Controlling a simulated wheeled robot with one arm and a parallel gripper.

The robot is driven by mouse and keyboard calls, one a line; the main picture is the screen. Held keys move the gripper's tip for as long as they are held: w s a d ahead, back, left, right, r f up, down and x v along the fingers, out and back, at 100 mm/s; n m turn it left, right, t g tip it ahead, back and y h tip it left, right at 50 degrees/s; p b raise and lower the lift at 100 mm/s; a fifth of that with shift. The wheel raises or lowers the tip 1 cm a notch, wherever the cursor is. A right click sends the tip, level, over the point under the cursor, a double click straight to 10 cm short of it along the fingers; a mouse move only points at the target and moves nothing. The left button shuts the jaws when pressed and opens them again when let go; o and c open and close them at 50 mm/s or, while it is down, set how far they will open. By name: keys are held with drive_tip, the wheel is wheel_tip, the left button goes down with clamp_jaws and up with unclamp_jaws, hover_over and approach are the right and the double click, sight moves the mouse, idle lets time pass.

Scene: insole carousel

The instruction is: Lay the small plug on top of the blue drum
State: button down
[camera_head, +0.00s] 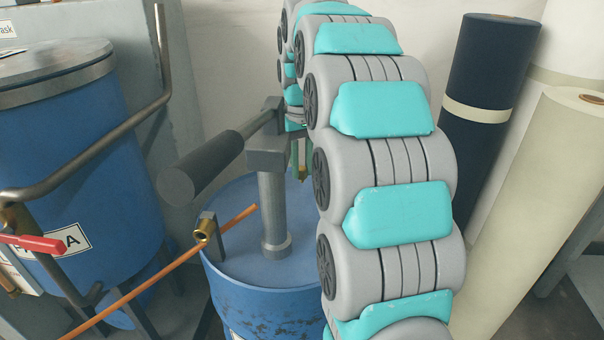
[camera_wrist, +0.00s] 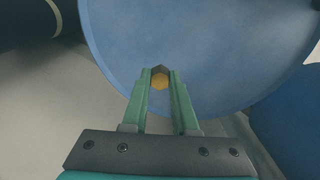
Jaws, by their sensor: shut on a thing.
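The blue drum (camera_head: 262,308) stands low in the middle of the head view, partly behind my arm. Its blue top (camera_wrist: 215,50) fills much of the wrist view. My gripper (camera_wrist: 160,75) is shut on the small plug (camera_wrist: 159,83), a yellow-orange piece with a grey upper edge held between the green fingertips. In the head view my gripper (camera_head: 301,163) shows as a small green bit over the far part of the drum, mostly hidden by my arm and the pump. I cannot tell whether the plug touches the drum top.
A grey hand pump (camera_head: 272,200) with a thick dark handle rises from the drum top. A brass fitting (camera_head: 204,227) and a copper pipe (camera_head: 150,287) are at its left. A larger blue tank (camera_head: 85,150) stands left. Dark (camera_head: 485,100) and cream rolls (camera_head: 545,200) stand right.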

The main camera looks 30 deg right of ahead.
sight(302, 168)
drive_tip(key=shift+f, duration=1.15)
drive_tip(key=shift+f, duration=0.2)
drive_tip(key=c, duration=0.7)
unclamp_jaws()
drive_tip(key=shift+r, duration=0.15)
wheel_tip(302, 168, up, 12)
drive_tip(key=shift+r, duration=0.1)
